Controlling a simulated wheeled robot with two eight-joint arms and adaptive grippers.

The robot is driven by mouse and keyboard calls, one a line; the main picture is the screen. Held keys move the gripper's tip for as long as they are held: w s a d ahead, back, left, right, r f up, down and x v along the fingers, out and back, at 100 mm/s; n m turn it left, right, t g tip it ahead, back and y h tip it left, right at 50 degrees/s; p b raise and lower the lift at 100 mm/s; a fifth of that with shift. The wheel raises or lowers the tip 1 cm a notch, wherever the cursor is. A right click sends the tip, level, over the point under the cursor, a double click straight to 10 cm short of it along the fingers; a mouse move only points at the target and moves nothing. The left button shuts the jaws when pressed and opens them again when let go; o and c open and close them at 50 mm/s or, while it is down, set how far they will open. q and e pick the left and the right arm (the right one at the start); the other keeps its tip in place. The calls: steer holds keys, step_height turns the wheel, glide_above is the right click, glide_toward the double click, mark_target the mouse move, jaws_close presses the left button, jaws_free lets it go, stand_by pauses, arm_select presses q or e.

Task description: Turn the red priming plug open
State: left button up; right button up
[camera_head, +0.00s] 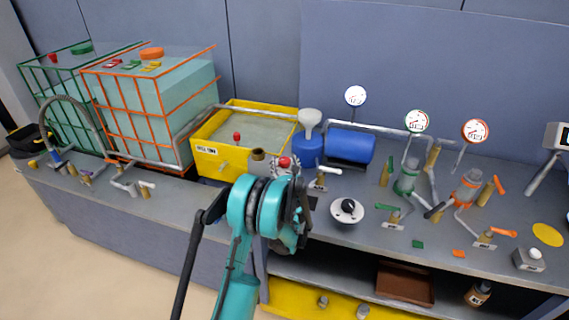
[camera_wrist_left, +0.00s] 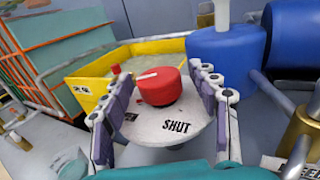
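The red priming plug (camera_head: 285,161) sits at the middle of the bench beside the blue pump. In the left wrist view the red plug (camera_wrist_left: 160,87) is a round cap with a white line across its top, pointing left. It stands on a round white plate (camera_wrist_left: 172,128) marked SHUT at front right; another word at left is partly hidden by a finger. My left gripper (camera_wrist_left: 160,76) is open, with one finger on each side of the plug and visible gaps to it. In the head view my left gripper (camera_head: 284,174) partly hides the plate. My right gripper is out of view.
A yellow open tank (camera_head: 208,162) stands left of the plug, and a blue pump (camera_head: 308,146) is close behind right. A black knob on a white disc (camera_head: 348,210) is at right. Pipes, valves and gauges crowd the bench's right side.

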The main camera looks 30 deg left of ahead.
mark_target(285, 164)
arm_select(q)
steer(key=v, duration=0.7)
steer(key=shift+s+d, duration=0.15)
steer(key=shift+s, duration=0.1)
steer(key=shift+r, duration=0.1)
steer(key=shift+s+r+n, duration=0.15)
steer(key=shift+r+n, duration=0.2)
steer(key=shift+n, duration=0.15)
steer(key=s+d+r+n+g+h, duration=0.2)
steer(key=s+d+r+n, duration=0.1)
steer(key=s+n, duration=0.35)
steer(key=s+d+r+n+g+h, duration=0.2)
steer(key=s+d+r+n, duration=0.25)
steer(key=n, duration=0.35)
steer(key=s+d+f+n+g+h, duration=0.1)
steer(key=s+d+f+n+h, duration=0.1)
steer(key=s+d+n, duration=0.4)
steer(key=s+d+f+n+g+h, duration=0.2)
steer(key=s+d+n+h, duration=0.3)
steer(key=s+d, duration=0.5)
steer(key=s+n, duration=0.1)
steer(key=s, duration=0.3)
steer(key=shift+s+n, duration=0.2)
steer(key=shift+n, duration=0.15)
